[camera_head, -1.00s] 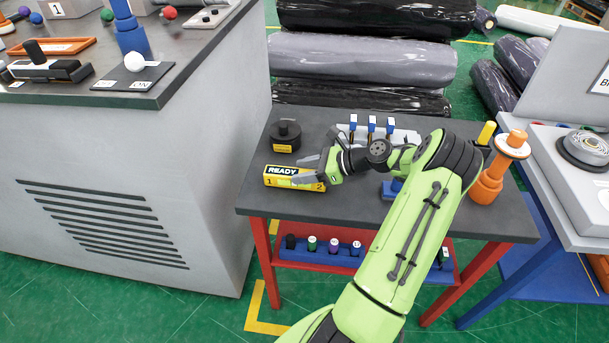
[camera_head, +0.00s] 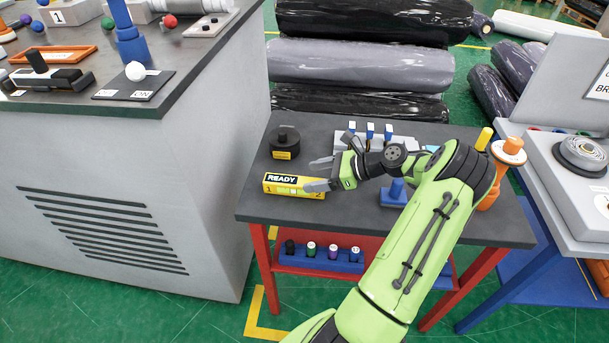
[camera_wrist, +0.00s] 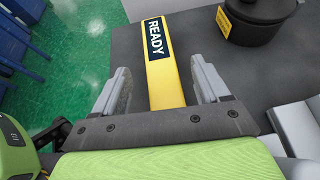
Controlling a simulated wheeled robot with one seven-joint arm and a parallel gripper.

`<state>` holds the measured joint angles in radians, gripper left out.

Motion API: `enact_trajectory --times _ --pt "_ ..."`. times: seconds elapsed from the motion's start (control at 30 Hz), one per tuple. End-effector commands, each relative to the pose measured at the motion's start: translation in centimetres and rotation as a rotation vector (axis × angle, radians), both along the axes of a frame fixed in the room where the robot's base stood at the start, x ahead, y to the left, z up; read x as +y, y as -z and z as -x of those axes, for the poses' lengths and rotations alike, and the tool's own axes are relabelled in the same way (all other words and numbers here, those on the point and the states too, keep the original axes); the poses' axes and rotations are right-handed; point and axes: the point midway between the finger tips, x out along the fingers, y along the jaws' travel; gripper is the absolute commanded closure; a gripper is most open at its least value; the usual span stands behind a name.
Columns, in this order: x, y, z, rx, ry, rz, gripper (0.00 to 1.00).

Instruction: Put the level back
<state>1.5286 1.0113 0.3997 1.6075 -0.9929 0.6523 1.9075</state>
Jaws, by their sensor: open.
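The yellow level (camera_head: 278,187) lies on the dark tabletop near its left front edge, with a black READY label along it. My gripper (camera_head: 317,175) is open at the level's right end. In the wrist view the level (camera_wrist: 165,75) runs forward between the two spread fingers of my gripper (camera_wrist: 165,85), with a visible gap on each side. The level's near end is hidden by the gripper body there.
A black round weight (camera_head: 285,143) stands behind the level. A grey rack with blue-topped pieces (camera_head: 370,134), a blue block (camera_head: 394,193) and an orange spindle (camera_head: 492,180) stand to the right. A blue rack of small bottles (camera_head: 320,258) sits on the lower shelf.

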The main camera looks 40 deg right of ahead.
Motion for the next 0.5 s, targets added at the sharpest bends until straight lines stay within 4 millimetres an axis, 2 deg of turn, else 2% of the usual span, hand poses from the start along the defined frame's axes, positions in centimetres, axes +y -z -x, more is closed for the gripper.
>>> enact_trajectory --times 0.03,0.2,0.3,0.5 --pt "-0.9 -1.1 1.2 -0.001 0.007 0.002 0.26" --pt "-2.9 -2.9 4.3 -0.003 0.005 0.001 0.26" --pt "-3.6 -3.5 5.5 -0.001 0.004 -0.001 0.26" --pt "-4.0 -3.6 6.1 0.0 -0.001 0.0 0.26"
